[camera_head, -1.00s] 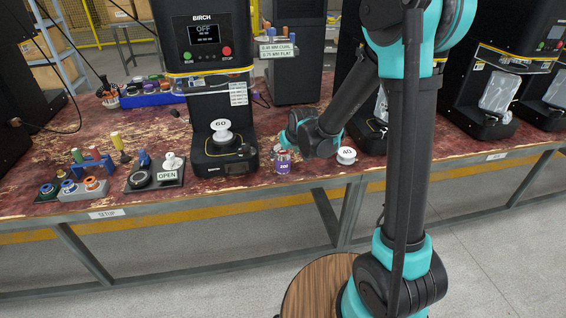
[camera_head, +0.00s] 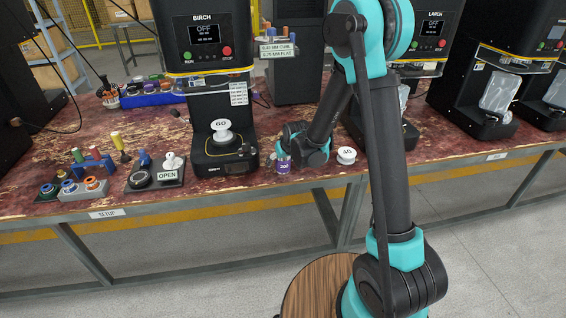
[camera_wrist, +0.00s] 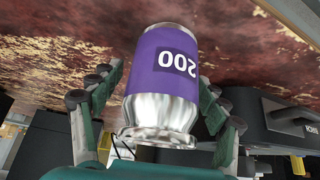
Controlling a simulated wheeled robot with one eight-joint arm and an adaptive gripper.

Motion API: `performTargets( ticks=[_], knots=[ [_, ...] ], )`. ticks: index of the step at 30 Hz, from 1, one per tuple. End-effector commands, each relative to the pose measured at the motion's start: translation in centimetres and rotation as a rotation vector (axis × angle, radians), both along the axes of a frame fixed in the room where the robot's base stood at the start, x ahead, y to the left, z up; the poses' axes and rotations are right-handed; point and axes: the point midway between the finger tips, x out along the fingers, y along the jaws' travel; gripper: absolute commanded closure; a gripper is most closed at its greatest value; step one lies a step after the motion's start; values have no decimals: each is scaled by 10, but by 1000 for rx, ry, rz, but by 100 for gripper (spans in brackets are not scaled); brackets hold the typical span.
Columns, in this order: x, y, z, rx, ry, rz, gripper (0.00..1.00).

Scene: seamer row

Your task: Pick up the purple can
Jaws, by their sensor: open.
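The purple can (camera_head: 283,166) stands upright on the worn red bench top, just right of the BIRCH machine. It has silver ends and a white "200" on a dark label. In the wrist view the can (camera_wrist: 165,70) fills the middle, seen upside down, between the two fingers. My gripper (camera_wrist: 160,80) is open, with one finger on each side of the can. I cannot tell whether either finger touches it.
The BIRCH machine (camera_head: 206,70), holding a white "60" piece (camera_head: 221,131), stands close left of the can. A white "40" piece (camera_head: 346,155) lies to the right. An OPEN-labelled pad (camera_head: 167,176) and seaming tools are farther left. The bench front edge is near.

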Motion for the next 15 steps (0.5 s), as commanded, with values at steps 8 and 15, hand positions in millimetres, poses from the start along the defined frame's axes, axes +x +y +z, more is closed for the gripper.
performTargets(
  ticks=[8,15],
  knots=[
    [0,0,0,0,0,0,36],
    [0,0,0,0,0,0,66]
  ],
)
